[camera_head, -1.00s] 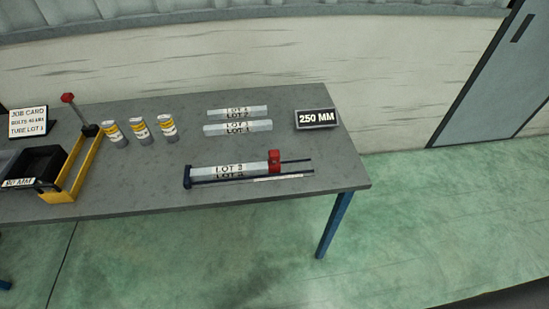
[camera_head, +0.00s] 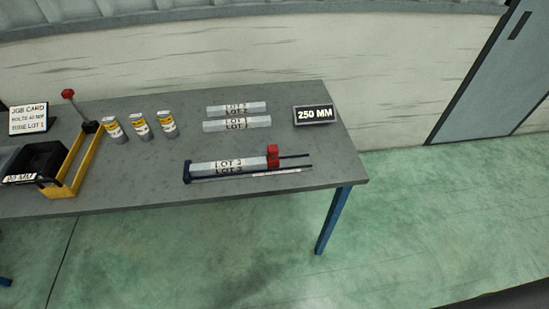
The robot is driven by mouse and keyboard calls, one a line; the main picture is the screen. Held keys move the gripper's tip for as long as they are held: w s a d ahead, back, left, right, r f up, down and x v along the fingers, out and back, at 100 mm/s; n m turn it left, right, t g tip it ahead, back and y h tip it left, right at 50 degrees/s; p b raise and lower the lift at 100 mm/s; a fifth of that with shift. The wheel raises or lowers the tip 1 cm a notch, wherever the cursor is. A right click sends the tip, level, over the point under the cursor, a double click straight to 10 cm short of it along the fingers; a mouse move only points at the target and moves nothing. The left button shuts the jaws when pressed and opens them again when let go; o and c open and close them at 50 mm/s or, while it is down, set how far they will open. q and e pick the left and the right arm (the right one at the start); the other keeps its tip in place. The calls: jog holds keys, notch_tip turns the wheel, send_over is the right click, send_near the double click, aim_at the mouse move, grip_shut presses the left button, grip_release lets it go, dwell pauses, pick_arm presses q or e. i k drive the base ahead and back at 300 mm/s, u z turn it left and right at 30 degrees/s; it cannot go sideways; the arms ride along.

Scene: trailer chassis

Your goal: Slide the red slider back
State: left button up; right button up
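The red slider (camera_head: 273,156) sits on a pair of dark rails (camera_head: 295,156) near the front right of the grey table. The rails run on to the right past the slider. Neither of my grippers shows in the head view.
Two more pale tubes (camera_head: 237,125) lie behind the rails, beside a 250 MM sign (camera_head: 314,114). Several yellow-banded cans (camera_head: 140,128), a yellow tool with a red knob (camera_head: 68,94), a black bin (camera_head: 40,163) and a job card (camera_head: 28,118) stand left. The table front (camera_head: 130,199) is clear.

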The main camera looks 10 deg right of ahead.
aim_at(272, 157)
jog(key=k, duration=0.4)
jog(key=u, duration=2.25)
jog(key=i, duration=1.3)
jog(key=z, duration=2.2)
